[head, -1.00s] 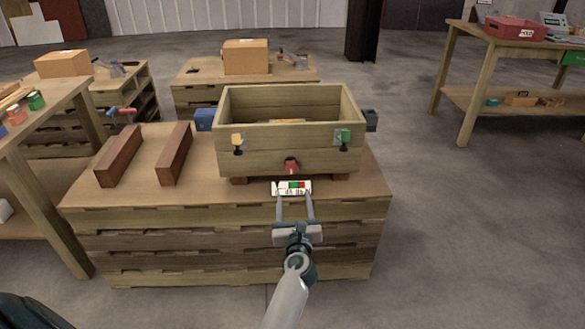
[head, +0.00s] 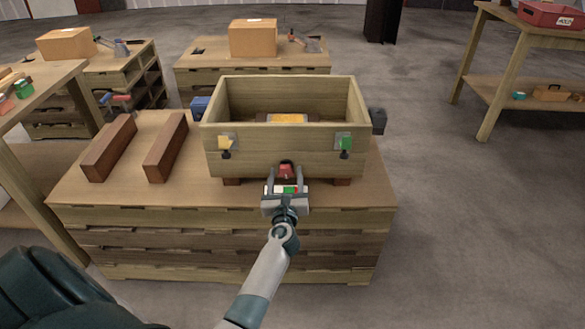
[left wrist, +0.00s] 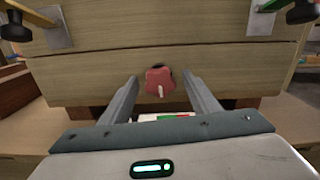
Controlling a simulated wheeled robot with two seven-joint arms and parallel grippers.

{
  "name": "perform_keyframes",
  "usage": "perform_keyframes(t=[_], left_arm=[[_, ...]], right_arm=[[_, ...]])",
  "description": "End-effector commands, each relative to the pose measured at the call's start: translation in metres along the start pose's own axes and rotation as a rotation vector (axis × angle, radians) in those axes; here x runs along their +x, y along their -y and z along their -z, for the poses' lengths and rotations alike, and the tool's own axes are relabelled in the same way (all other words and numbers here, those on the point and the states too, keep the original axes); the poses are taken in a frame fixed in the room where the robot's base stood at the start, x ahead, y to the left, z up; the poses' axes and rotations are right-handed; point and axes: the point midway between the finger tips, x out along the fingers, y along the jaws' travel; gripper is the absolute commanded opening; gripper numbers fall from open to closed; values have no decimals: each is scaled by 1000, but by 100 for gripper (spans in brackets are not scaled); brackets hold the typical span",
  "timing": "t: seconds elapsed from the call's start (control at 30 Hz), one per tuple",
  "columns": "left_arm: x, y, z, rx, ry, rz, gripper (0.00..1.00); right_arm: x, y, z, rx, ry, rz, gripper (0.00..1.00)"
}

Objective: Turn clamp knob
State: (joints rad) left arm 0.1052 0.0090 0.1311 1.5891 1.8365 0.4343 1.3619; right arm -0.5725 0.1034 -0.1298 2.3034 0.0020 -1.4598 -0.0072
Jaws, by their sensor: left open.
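The red clamp knob (head: 286,170) sticks out low on the front wall of a wooden box (head: 230,165). In the left wrist view the knob (left wrist: 160,81) has a pale pointer mark aimed downward. My left gripper (head: 286,172) is open, its fingers reaching toward the box front with the knob between their tips in the picture. No contact with the knob shows. A white label with red and green patches (left wrist: 168,117) lies below the knob, partly hidden by my gripper. My right gripper is not seen.
Two dark brown wooden bars (head: 108,148) lie left of the box on the workbench (head: 90,200). A blue block (head: 200,106) and a dark block (head: 377,120) flank the box.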

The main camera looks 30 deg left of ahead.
Motion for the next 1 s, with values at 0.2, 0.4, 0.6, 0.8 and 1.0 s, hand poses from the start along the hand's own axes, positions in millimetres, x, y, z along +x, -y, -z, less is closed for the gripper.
perform_keyframes(t=[0.2, 0.4, 0.6, 0.8, 1.0], left_arm=[[1, -3, 0, 0, -1, -1, 56], [1, -3, 0, 0, 0, -1, 56], [1, -3, 0, 0, 0, -1, 15], [1, -3, 0, 6, -1, -1, 15], [1, -3, -1, 45, -1, -1, 15]], right_arm=[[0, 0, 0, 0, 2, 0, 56], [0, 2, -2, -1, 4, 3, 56], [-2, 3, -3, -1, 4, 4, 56], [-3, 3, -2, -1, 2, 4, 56], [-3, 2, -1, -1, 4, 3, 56]])
